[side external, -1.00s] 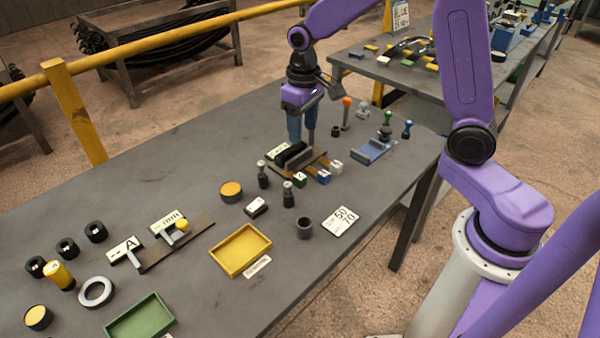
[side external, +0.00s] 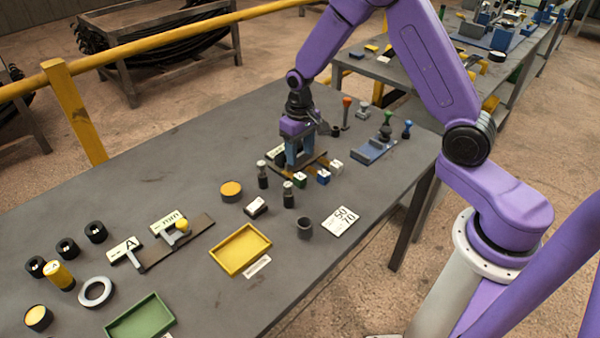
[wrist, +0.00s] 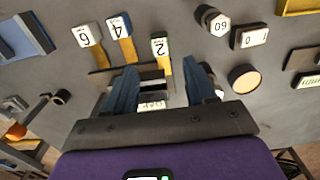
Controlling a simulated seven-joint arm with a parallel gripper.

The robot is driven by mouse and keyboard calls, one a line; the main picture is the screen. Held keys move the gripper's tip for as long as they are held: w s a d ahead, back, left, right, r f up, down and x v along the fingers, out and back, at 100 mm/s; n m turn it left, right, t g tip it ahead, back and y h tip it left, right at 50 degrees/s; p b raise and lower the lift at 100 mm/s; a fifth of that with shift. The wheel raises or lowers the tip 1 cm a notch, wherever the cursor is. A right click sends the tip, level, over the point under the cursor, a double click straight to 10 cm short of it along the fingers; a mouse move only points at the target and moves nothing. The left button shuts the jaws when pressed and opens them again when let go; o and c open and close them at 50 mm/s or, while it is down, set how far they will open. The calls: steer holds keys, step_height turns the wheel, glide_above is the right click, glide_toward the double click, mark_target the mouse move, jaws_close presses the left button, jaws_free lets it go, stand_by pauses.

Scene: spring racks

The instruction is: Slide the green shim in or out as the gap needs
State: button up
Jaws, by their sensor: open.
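The green shim (wrist: 160,46) has a green block end marked 2 and a brass strip running back between my fingers in the wrist view. In the side view its green end (side external: 300,180) sits at the front of the spring rack, left of the blue shim (side external: 323,177) and the white shim (side external: 336,167). The blue shim, marked 4 (wrist: 119,27), and the white shim, marked 6 (wrist: 86,36), show in the wrist view. My gripper (wrist: 159,75) is open, its blue fingers on either side of the strip. In the side view my gripper (side external: 299,163) is low over the rack and hides much of it.
A grey cup (side external: 304,228), a 50/70 card (side external: 341,221) and a yellow tray (side external: 213,253) are nearer the front. A blue fixture (side external: 370,150) stands to the right.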

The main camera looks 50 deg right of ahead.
mark_target(300, 176)
step_height(300, 176, down, 8)
steer(key=shift+f, duration=0.1)
stand_by(0.4)
